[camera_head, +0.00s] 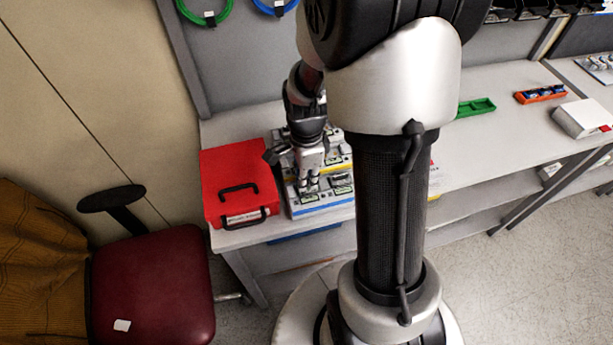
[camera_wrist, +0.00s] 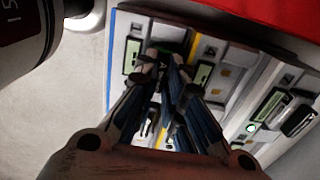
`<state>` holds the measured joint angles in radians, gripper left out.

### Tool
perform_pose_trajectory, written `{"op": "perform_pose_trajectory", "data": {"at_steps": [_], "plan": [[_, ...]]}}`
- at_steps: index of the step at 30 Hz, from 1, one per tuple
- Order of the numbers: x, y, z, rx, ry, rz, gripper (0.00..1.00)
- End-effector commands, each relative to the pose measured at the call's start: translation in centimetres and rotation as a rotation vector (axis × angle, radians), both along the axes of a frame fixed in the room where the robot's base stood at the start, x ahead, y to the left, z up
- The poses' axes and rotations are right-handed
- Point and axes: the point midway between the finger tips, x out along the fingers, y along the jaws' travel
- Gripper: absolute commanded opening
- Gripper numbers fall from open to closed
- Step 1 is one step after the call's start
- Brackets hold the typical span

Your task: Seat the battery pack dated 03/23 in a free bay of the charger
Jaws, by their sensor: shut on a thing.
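In the head view my gripper (camera_head: 308,184) points down over pale, blue-edged equipment on the bench. In the wrist view my gripper (camera_wrist: 165,72) is shut on a small dark pack (camera_wrist: 168,60), mostly hidden between the fingers; no date is readable on it. Pale panels (camera_wrist: 208,48) with blue edges and a yellow strip lie behind the fingers. Dark packs with pale green labels show there, one at the left (camera_wrist: 131,55) and others at the right (camera_wrist: 298,120). I cannot tell which panel is the charger, or whether the held pack touches it.
A red case (camera_head: 238,183) stands close left of the equipment. A green tray (camera_head: 475,107) and an orange tray (camera_head: 540,94) lie further right on the bench. A dark red chair (camera_head: 152,285) stands at the front left. My arm hides part of the bench.

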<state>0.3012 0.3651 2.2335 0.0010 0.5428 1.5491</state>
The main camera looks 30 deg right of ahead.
Motion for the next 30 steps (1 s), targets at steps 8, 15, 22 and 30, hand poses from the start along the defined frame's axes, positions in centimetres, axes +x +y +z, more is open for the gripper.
{"op": "perform_pose_trajectory", "data": {"at_steps": [8,15,22,30], "plan": [[0.01,0.00,-0.34,0.000,0.000,0.000,0.00],[0.01,0.00,-0.63,0.000,0.000,0.000,0.00],[0.02,-0.01,-0.58,0.000,0.000,0.000,0.24],[0.11,-0.03,-0.56,-0.001,-0.003,0.000,0.33]]}}
